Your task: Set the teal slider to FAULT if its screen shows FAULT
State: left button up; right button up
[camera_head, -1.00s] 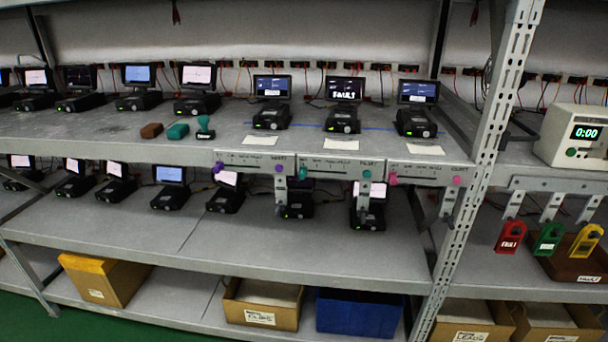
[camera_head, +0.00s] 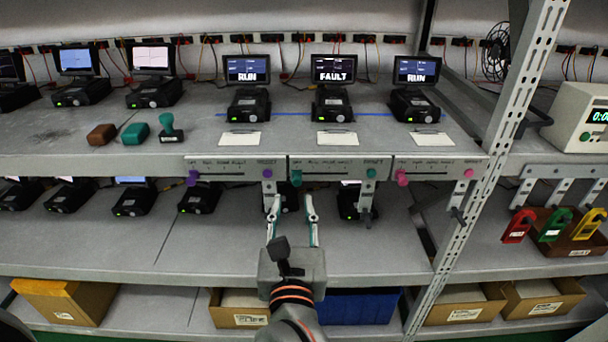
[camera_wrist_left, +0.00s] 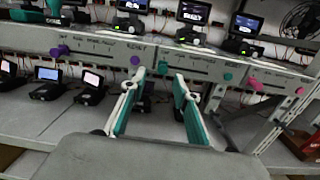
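The teal slider knob (camera_head: 296,178) sits at the left end of its slot on the middle shelf-edge panel (camera_head: 335,171). A teal button (camera_head: 371,174) is at that panel's right end. The middle screen (camera_head: 333,69) above reads FAULT. My left gripper (camera_head: 292,200) is open and empty, its fingertips just below and around the knob's position in the picture; contact cannot be told. In the left wrist view the teal knob (camera_wrist_left: 163,68) shows between and just beyond the fingertips (camera_wrist_left: 168,82). The slot's small labels are unreadable. My right gripper is not in view.
Purple (camera_head: 192,177) and pink (camera_head: 402,177) knobs sit on the neighbouring panels, whose screens (camera_head: 247,70) (camera_head: 417,70) read RUN. Grey brackets (camera_head: 269,190) hang below the panels. A teal stamp (camera_head: 171,130) stands on the shelf. Red, green and yellow tags hang right.

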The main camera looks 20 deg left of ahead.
aim_at(297, 183)
pick_arm(q)
jog(key=shift+d+f+p+x, duration=0.1)
jog(key=shift+d+p+x, duration=0.05)
jog(key=shift+x, duration=1.15)
jog(key=shift+d+f+p+x, duration=0.1)
jog(key=shift+p+x, duration=0.05)
jog(key=shift+x, duration=1.1)
jog(key=shift+d+f+p+x, duration=0.15)
jog(key=shift+x, duration=1.15)
jog(key=shift+w, duration=0.1)
grip_shut()
